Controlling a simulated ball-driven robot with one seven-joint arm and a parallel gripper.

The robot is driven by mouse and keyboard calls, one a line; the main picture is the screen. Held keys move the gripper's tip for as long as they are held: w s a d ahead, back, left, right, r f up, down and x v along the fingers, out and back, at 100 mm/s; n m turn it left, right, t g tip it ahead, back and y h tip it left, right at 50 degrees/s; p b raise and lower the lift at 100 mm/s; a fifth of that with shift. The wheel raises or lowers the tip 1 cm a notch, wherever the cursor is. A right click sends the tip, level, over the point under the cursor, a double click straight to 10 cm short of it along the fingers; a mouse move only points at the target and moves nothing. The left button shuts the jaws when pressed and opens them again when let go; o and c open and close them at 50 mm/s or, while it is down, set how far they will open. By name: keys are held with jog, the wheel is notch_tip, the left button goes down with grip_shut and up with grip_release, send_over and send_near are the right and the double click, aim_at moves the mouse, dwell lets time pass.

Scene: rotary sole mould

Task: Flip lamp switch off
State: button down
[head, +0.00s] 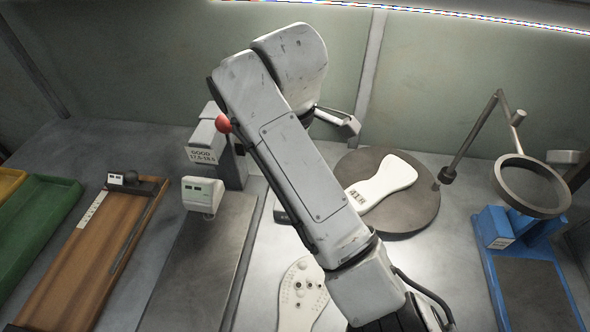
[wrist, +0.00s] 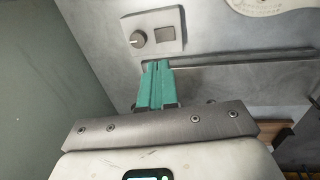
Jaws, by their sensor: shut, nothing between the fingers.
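In the wrist view, a pale plate (wrist: 156,30) carries a dark round knob (wrist: 138,38) and, to its right, a small square switch-like insert (wrist: 168,35). I cannot tell which way the insert is set. My gripper (wrist: 155,66) shows its two teal fingers pressed together, empty, with the tips just below the plate in the picture. Whether they touch anything is unclear. In the head view, a ring-shaped lamp or magnifier (head: 500,172) stands on a jointed arm at the right. My own arm crosses the middle of that view and my gripper is not clearly visible there.
A round dark turntable (head: 425,212) bears a white sole-shaped piece (head: 383,182). A red ball-ended lever (head: 223,124) stands left of my arm. A blue fixture (head: 497,226) is at the right, a wooden tray (head: 92,262) and green tray (head: 38,215) at the left.

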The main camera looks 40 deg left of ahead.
jog(key=f+b, duration=0.1)
jog(key=f, duration=0.2)
jog(key=w+f, duration=0.1)
jog(key=f, duration=0.3)
jog(key=a+f+b, duration=0.1)
jog(key=f, duration=0.3)
jog(key=shift+w+f+b, duration=0.25)
jog(key=shift+b, duration=0.05)
jog(key=shift+w+f, duration=0.1)
jog(key=shift+f, duration=0.65)
jog(key=shift+w+a+f, duration=0.1)
jog(key=shift+f, duration=0.25)
jog(key=shift+s+f+p, duration=0.1)
jog(key=shift+s+p, duration=0.15)
jog(key=shift+p, duration=0.25)
jog(key=shift+s+d+f+p, duration=0.1)
jog(key=shift+s+d+p, duration=0.45)
jog(key=shift+p, duration=0.15)
